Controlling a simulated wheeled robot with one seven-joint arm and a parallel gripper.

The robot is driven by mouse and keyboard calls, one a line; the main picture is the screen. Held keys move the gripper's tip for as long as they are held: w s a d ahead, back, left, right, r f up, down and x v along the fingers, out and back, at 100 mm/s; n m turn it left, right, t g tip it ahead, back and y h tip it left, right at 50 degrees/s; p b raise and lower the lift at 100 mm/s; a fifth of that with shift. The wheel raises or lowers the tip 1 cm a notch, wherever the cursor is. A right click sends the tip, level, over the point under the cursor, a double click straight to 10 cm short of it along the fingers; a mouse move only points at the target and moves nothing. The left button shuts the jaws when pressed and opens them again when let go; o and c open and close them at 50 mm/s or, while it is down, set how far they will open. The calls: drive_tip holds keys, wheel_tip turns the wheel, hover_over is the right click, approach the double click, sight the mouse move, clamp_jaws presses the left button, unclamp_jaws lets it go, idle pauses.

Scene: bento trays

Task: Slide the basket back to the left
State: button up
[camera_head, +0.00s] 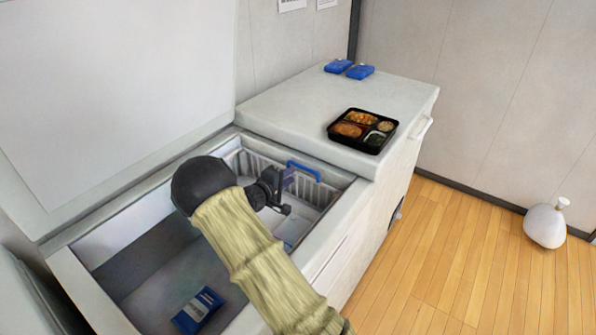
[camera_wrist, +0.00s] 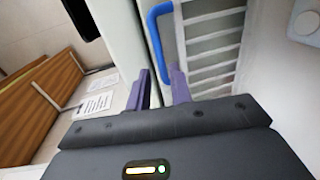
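The basket is a pale wire basket (camera_head: 246,160) inside the open chest freezer, at its right end. A blue handle (camera_head: 303,170) sits on its right side, near the freezer rim. The handle (camera_wrist: 153,35) and the basket's slats (camera_wrist: 212,50) also show in the wrist view. My gripper (camera_head: 287,190) is over the basket, just short of the handle. In the wrist view its two purple fingers (camera_wrist: 160,88) stand apart with a gap. The handle's near end is close to the right finger; I cannot tell whether they touch. My arm hides part of the basket.
A blue packet (camera_head: 197,310) lies on the freezer floor at left. The raised lid (camera_head: 120,90) stands behind. A black bento tray (camera_head: 362,131) and blue packs (camera_head: 350,69) sit on the closed lid (camera_head: 285,110) to the right. A white bag (camera_head: 545,226) stands on the floor.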

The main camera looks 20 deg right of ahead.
sight(301, 168)
drive_tip(key=x, duration=0.5)
drive_tip(key=shift+w+d, duration=0.25)
drive_tip(key=shift+d, duration=0.05)
drive_tip(key=shift+f, duration=0.1)
clamp_jaws()
